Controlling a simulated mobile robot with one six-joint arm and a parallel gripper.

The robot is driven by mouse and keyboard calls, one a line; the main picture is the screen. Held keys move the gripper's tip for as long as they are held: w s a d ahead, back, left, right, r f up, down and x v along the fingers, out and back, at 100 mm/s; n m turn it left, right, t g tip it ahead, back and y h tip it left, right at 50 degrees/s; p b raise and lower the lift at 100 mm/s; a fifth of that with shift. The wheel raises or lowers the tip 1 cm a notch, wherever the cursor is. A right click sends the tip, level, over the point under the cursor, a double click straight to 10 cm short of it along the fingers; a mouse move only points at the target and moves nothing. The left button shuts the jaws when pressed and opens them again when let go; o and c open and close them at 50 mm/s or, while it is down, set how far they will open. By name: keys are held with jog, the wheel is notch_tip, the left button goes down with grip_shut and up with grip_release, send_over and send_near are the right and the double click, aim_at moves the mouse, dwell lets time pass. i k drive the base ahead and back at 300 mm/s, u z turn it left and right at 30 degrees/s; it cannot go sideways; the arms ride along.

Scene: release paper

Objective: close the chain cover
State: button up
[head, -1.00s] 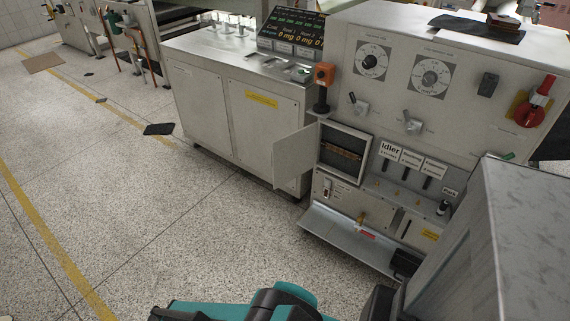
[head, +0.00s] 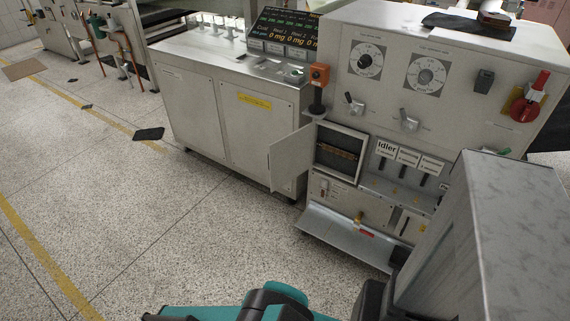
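The chain cover appears to be the small grey hinged door (head: 291,161) on the machine's front. It stands open, swung out to the left of a square framed opening (head: 340,154). A brownish band, perhaps the chain, shows inside the dark opening. Teal and black parts of my arm (head: 270,300) show at the bottom edge. My gripper's fingers are not in view, and I see nothing touching the door.
A long metal flap (head: 345,237) juts out low below the opening. A large grey box (head: 510,235) stands close at the right and hides part of the panel. An orange switch box (head: 319,75) sits above the door.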

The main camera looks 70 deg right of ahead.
aim_at(290, 156)
jog(key=i, duration=2.45)
jog(key=u, duration=0.65)
jog(key=k, duration=0.15)
jog(key=z, duration=3.5)
